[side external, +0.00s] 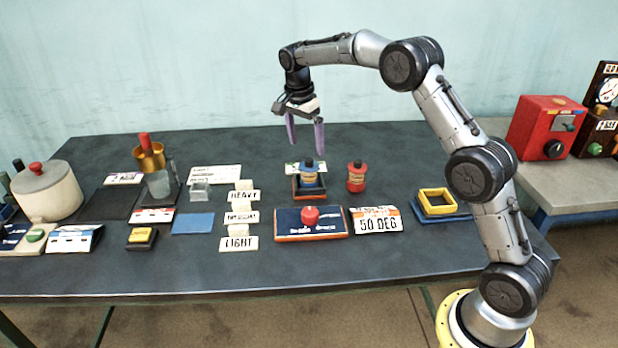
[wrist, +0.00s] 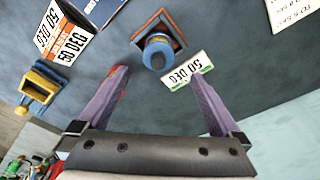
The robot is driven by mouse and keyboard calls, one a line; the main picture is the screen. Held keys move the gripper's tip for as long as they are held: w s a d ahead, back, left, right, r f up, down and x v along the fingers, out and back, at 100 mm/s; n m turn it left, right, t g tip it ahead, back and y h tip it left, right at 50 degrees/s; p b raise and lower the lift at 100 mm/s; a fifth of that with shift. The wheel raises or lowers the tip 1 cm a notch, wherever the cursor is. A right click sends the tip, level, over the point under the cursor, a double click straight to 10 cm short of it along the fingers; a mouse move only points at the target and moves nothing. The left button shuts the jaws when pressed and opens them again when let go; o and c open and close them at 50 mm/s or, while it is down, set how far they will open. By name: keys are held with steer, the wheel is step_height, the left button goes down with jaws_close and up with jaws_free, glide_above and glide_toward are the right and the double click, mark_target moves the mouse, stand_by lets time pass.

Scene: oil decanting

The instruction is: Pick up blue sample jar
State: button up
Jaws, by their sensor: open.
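The blue sample jar (side external: 308,173) has a dark knob on top and a tan label. It stands in a small dark square tray with an orange-brown rim (side external: 310,192). In the wrist view the blue jar (wrist: 158,54) shows from above, ahead of the fingers and between their lines. My gripper (side external: 305,150) is open and empty, with its two purple fingers pointing down above and slightly behind or left of the jar. It also shows at the bottom of the wrist view (wrist: 160,85). A red jar (side external: 356,177) stands just right of the blue one.
A 50 DEG card (side external: 376,220) and a blue board with a red knob (side external: 310,222) lie in front. HEAVY and LIGHT cards (side external: 238,244) lie left. A yellow square frame (side external: 437,201) sits right. A white card (wrist: 188,72) lies beside the jar's tray.

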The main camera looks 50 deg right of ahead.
mark_target(310, 167)
steer(key=f, duration=0.3)
steer(key=d+f, duration=0.1)
steer(key=f, duration=0.5)
steer(key=shift+s+d+f, duration=0.15)
steer(key=shift+d+f, duration=0.1)
steer(key=shift+c, duration=0.3)
steer(key=c, duration=1.4)
steer(key=shift+r, duration=0.1)
jaws_close()
